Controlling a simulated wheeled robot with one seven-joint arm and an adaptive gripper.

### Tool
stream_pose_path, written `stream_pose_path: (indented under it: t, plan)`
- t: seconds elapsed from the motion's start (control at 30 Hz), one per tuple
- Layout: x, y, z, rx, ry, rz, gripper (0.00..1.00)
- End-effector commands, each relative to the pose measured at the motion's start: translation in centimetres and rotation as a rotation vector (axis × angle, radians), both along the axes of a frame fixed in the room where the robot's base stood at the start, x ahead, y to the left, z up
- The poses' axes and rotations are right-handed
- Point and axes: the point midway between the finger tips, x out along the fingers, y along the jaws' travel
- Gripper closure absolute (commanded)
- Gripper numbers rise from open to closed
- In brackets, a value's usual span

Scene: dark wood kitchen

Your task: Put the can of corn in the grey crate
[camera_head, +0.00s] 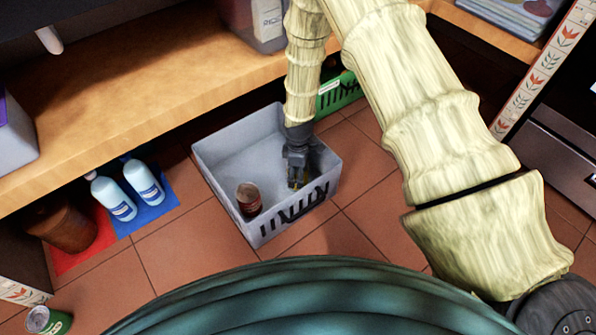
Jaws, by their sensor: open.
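The grey crate (222,138) stands on the tiled floor in the middle of the view. A reddish-brown can (249,198) stands inside it, near its front left corner. My gripper (296,184) points down over the right part of the crate, to the right of this can and apart from it, open with nothing seen between its fingers. A green can (48,321) with a pale top is at the bottom left, outside the crate. No label can be read, so I cannot tell which can is corn.
Two white-and-blue bottles (143,181) stand left of the crate by blue and red mats. A brown pot (66,229) is farther left. A green crate (338,93) is behind my arm. A wooden counter (115,85) runs along the back. Floor right of the crate is clear.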

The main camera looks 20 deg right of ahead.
Motion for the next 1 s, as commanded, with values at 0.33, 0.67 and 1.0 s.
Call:
stream_pose_path:
  t: [0.33, 0.67, 1.0]
  plan:
    - [0.0, 0.0, 3.5, 0.0, -0.001, -0.001, 0.12]
    - [0.0, 0.0, 9.4, 0.0, -0.001, -0.001, 0.12]
    - [0.0, 0.0, 12.1, 0.0, 0.001, 0.0, 0.12]
